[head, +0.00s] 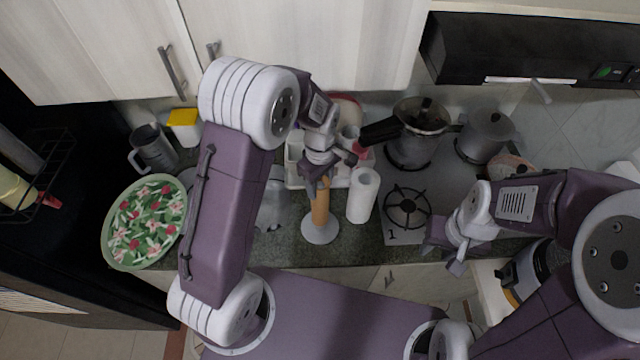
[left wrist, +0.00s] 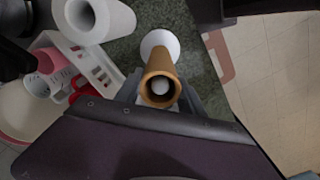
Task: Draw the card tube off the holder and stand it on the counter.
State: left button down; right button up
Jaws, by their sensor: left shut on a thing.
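The brown card tube (head: 320,208) stands upright around the holder's post, above the holder's round white base (head: 320,232). In the left wrist view the tube (left wrist: 160,68) is seen from above, with the pale post tip (left wrist: 160,87) inside its open end. The white base (left wrist: 159,42) shows beyond it. My left gripper (head: 318,184) is shut on the tube's upper part, with a finger on each side in the wrist view (left wrist: 160,98). Whether the tube's lower end touches the base is unclear. My right gripper (head: 445,252) is open and empty over the counter's front edge.
A white paper roll (head: 361,196) stands just right of the holder. A white rack (head: 300,177) lies behind, the stove (head: 398,232) to the right. A floral plate (head: 146,222) is at far left. Some dark counter (head: 345,246) is bare near the front edge.

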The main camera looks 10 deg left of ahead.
pick_arm(q)
notch_tip(320, 180, up, 13)
jog(key=p, duration=1)
jog(key=shift+p, duration=0.4)
dwell(2.2)
jog(key=shift+r, duration=0.15)
notch_tip(320, 180, up, 8)
dwell(2.2)
jog(key=shift+r, duration=0.25)
